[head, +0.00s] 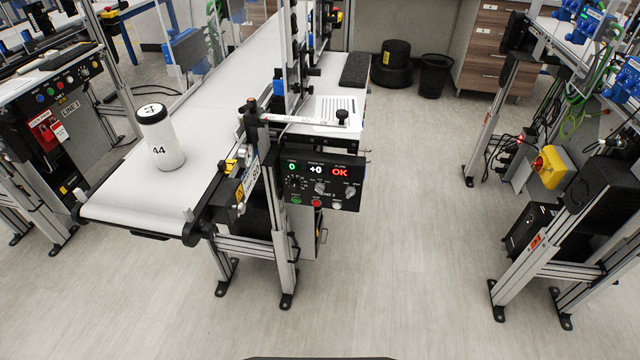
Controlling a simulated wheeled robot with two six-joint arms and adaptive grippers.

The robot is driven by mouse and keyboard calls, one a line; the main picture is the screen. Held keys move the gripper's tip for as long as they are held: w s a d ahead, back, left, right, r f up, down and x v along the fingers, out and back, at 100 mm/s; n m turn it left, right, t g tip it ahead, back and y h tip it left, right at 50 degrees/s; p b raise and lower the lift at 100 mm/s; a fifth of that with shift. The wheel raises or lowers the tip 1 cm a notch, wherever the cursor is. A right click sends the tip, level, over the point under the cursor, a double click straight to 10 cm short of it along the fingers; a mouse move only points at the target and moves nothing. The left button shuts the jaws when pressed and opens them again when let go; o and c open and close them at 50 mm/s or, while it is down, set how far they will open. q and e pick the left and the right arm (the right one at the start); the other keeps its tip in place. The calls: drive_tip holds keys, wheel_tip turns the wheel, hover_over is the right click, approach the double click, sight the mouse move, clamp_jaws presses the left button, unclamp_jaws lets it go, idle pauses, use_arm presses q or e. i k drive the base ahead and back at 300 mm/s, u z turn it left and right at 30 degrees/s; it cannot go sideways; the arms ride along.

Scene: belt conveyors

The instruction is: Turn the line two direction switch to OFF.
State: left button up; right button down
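A black control panel (322,184) hangs on the side of the middle conveyor, facing me. Its displays show a green 0, a white +0 and a red OK. Below them are a dial on the left, a grey knob (320,188) in the middle and another grey knob (350,191) on the right. A green, a red and a white button line its bottom edge. The small lettering seems to read LINE 2. I cannot tell which knob is the direction switch or its setting. Neither of my grippers is in view.
A white and black bottle marked 44 (161,140) stands on the middle belt (130,195). Another panel (58,115) marked LINE 1 is at left. A yellow box with a red button (550,166) is on the right frame. The floor (410,260) before the panel is clear.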

sight(319, 188)
drive_tip(key=k, duration=0.65)
drive_tip(key=z, duration=0.45)
drive_tip(key=i, duration=1.05)
drive_tip(key=z, duration=0.55)
